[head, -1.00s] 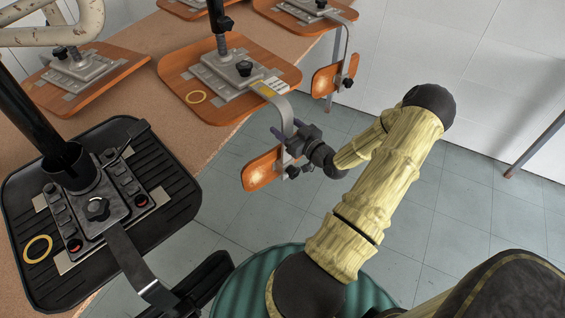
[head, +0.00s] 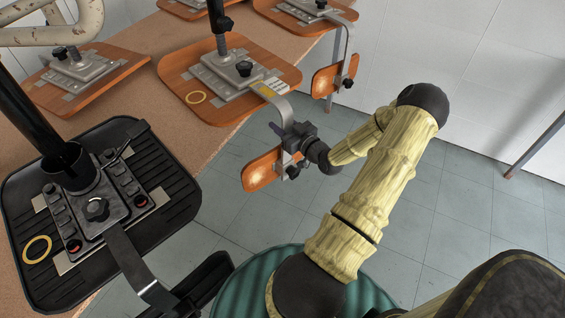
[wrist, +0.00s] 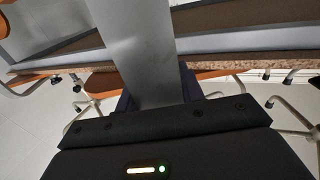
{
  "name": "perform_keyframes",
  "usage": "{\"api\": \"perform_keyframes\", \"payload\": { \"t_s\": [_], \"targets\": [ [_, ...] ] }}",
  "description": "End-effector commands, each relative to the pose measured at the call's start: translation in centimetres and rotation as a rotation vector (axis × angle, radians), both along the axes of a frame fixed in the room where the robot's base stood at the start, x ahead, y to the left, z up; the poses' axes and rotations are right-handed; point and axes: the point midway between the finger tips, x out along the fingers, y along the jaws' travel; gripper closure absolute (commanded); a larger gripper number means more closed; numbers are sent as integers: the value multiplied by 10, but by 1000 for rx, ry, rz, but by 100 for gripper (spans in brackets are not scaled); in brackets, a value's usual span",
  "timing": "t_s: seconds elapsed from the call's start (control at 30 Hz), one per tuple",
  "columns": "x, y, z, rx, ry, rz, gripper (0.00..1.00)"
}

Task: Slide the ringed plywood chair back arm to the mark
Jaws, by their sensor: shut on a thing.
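The ringed plywood chair has an orange-brown seat (head: 178,92) with a yellow ring (head: 195,98) on it, lying underside up on the table. Its grey metal back arm (head: 282,108) runs from the seat mechanism (head: 232,76) over the table edge and bends down to an orange backrest (head: 260,172). A yellow mark (head: 264,90) shows on the arm near the mechanism. My gripper (head: 284,131) is shut on the bent part of the back arm above the backrest. In the wrist view the grey arm (wrist: 146,50) runs up from the jaws; the fingertips are mostly hidden.
A black chair seat (head: 172,190) with a yellow ring (head: 37,249) lies at the near left. Another plywood chair (head: 105,68) lies at the left, with more at the back. A neighbouring backrest (head: 325,80) hangs beyond my gripper.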

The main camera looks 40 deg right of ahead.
Motion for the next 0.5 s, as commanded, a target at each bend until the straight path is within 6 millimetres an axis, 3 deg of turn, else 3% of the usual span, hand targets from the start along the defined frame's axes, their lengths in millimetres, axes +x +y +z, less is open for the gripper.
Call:
{"api": "perform_keyframes", "payload": {
  "t_s": [0.5],
  "targets": [
    [-12, 1, 0, 0, 0, 3, 100]
  ]
}}
